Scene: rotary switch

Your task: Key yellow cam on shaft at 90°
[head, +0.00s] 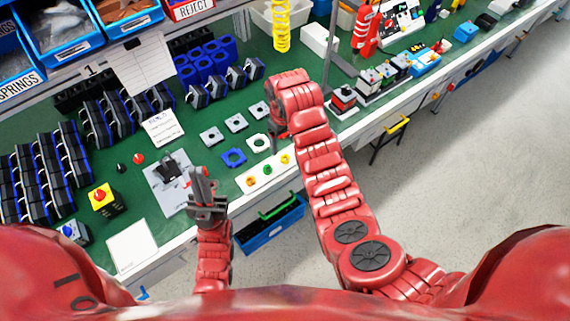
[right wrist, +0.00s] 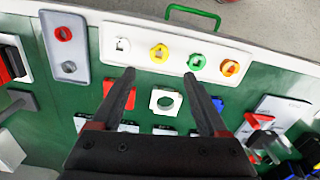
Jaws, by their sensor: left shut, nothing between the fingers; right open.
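The yellow cam (right wrist: 159,53) sits on a white strip (right wrist: 142,36) between a white cam (right wrist: 123,44) and a green cam (right wrist: 196,62); it also shows in the head view (head: 285,158). My right gripper (right wrist: 160,74) is open and empty, its fingertips either side of the yellow cam's line in the picture, with the cam beyond them. My left gripper (head: 203,188) is shut and empty, beside a black fixture (head: 171,169) on a light grey plate (head: 157,185). The shaft cannot be made out clearly; the left gripper partly covers that area.
An orange cam (right wrist: 229,68) ends the strip's row. A white ring plate (right wrist: 165,102), a blue one (head: 233,157) and a red one (right wrist: 118,97) lie close by. A grey tray (right wrist: 82,50) holds a red ring. A yellow box with a red button (head: 101,197) stands left.

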